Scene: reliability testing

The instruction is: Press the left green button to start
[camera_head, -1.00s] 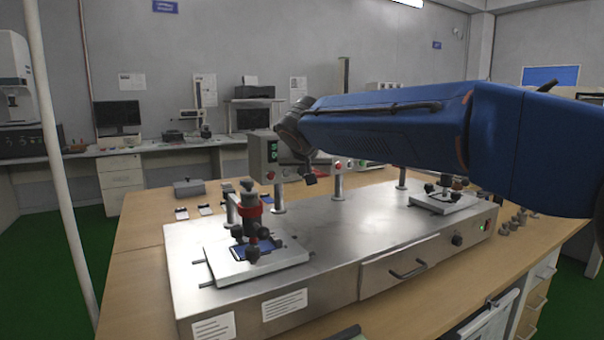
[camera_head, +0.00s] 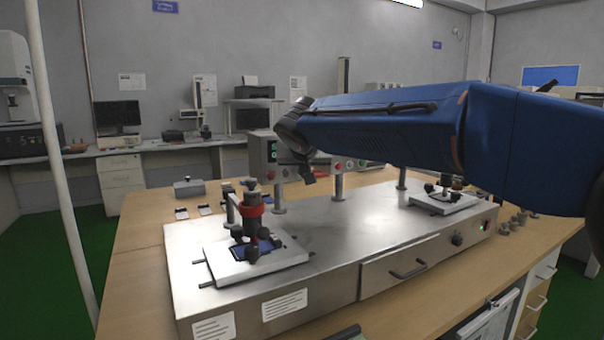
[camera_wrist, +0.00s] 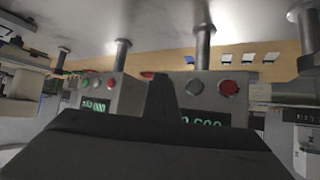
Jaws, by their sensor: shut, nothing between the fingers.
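The left control box (camera_head: 262,150) stands behind the metal test machine, with a green display and a red button (camera_head: 271,174); my gripper covers part of its front. The wrist view looks upside down. My gripper (camera_head: 308,179) is shut and empty, in front of the left box. In the wrist view its dark fingers (camera_wrist: 163,82) overlap the box beside the green button. I cannot tell whether they touch it.
The test machine (camera_head: 335,228) carries a left fixture with a red collar (camera_head: 252,210) and a right fixture (camera_head: 443,203). Metal posts (camera_head: 338,187) stand along its back. A second control box (camera_wrist: 122,92) shows green and red buttons. A grey box (camera_head: 188,187) sits on the wooden table.

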